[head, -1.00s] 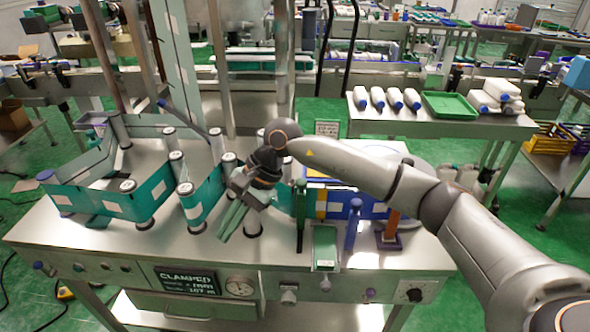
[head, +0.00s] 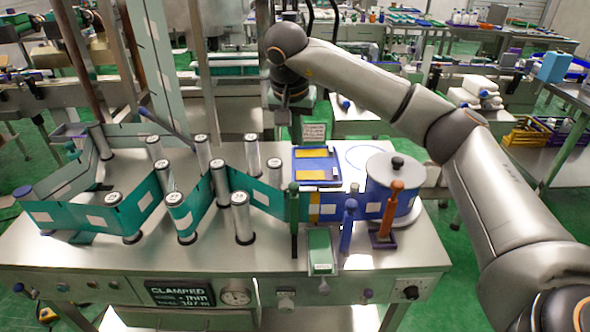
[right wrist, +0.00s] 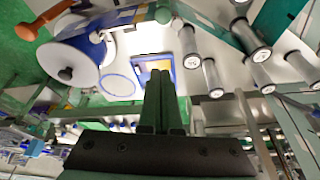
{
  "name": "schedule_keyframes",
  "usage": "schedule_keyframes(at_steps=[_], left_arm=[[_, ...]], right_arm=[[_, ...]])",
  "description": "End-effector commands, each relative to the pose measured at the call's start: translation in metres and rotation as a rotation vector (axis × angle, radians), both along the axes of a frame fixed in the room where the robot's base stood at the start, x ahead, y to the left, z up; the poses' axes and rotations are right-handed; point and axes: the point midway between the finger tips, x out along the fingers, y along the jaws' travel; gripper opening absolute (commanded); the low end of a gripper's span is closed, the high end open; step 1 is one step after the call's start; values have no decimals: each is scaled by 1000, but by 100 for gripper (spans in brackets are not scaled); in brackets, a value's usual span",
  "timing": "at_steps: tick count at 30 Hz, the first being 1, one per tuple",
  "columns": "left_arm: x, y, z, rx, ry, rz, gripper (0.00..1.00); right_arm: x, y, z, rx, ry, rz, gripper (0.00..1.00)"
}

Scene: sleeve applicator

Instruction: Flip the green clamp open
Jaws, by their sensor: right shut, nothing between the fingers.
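The green clamp (head: 294,218) shows in the head view as an upright green lever at the front of the machine table, beside the web and next to a green block (head: 320,250). A display (head: 180,294) on the front panel reads "CLAMPED". My right gripper (head: 292,102) is raised behind the clamp, above the back of the table, and touches nothing that I can see. In the right wrist view its green fingers (right wrist: 160,85) are together with nothing between them. My left gripper is not in view.
A blue post (head: 348,226) and an orange handle (head: 393,208) stand right of the clamp. A blue tray (head: 316,164) lies behind the clamp. Several metal rollers (head: 219,183) carry the green web on the left.

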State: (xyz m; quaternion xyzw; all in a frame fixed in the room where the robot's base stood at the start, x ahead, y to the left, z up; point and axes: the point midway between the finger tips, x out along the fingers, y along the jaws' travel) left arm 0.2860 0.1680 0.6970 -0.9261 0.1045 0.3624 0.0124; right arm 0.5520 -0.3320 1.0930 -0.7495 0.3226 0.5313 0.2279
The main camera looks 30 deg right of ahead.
Motion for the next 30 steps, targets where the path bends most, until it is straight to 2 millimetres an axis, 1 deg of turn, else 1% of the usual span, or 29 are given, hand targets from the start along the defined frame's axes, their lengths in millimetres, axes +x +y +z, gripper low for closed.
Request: schedule_keyframes(at_steps=[5,8,15,18,19,24,30], left_arm=[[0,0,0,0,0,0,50],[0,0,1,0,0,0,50],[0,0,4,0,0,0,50],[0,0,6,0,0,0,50],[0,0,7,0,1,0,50],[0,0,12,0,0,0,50],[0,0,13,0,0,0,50]], right_arm=[[3,-3,-14,0,4,-2,0],[6,-8,-31,1,6,-2,0],[18,-20,-81,1,5,-2,0],[22,-23,-98,2,2,1,0],[18,-18,-94,2,0,5,0],[4,-3,-94,1,0,4,0],[-4,5,-94,1,0,1,0]])
